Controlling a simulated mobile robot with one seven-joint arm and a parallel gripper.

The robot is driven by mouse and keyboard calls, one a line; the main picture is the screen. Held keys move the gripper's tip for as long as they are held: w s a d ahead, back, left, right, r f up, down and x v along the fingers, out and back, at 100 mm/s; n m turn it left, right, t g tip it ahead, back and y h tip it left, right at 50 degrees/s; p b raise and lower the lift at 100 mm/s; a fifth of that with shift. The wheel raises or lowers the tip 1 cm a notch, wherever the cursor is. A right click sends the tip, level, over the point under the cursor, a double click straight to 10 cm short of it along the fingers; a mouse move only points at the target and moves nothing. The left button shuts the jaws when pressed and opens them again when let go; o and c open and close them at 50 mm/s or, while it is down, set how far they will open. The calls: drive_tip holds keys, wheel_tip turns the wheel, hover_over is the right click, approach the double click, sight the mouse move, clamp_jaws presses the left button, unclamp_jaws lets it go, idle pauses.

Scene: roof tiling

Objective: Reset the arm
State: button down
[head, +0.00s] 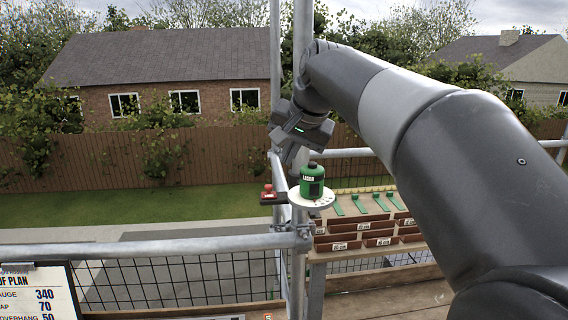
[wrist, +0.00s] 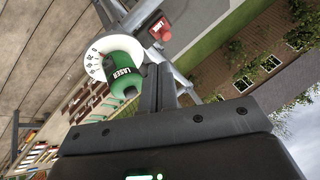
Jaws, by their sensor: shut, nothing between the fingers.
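My gripper (head: 291,152) hangs at the end of my raised arm, just above and left of the green laser (head: 312,181). Its fingers (wrist: 157,88) are together with nothing between them. The laser is a green drum with a dark window, standing on a round white dial (head: 326,200) fixed to the scaffold pole. In the wrist view the laser (wrist: 124,80) appears beside my fingers, on the white dial (wrist: 96,58). I cannot tell how small the gap between fingers and laser is.
A red button (head: 268,189) on a dark bracket sits left of the dial. Scaffold rails (head: 150,246) and an upright pole (head: 302,50) are close to my arm. Stacked tiles (head: 350,243) and green tools (head: 363,204) lie at right. A plan board (head: 35,295) stands lower left.

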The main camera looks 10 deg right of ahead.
drive_tip(key=shift+s+r, duration=0.1)
drive_tip(key=s+d+f+n+h, duration=0.1)
drive_tip(key=s+d+f+n, duration=0.1)
drive_tip(key=s+f, duration=0.9)
drive_tip(key=s+d+f+n+h, duration=0.1)
drive_tip(key=s+d+f, duration=0.3)
drive_tip(key=s+f, duration=0.7)
drive_tip(key=s+n, duration=0.1)
drive_tip(key=s, duration=0.2)
drive_tip(key=shift+f+h, duration=0.2)
drive_tip(key=shift+h, duration=0.1)
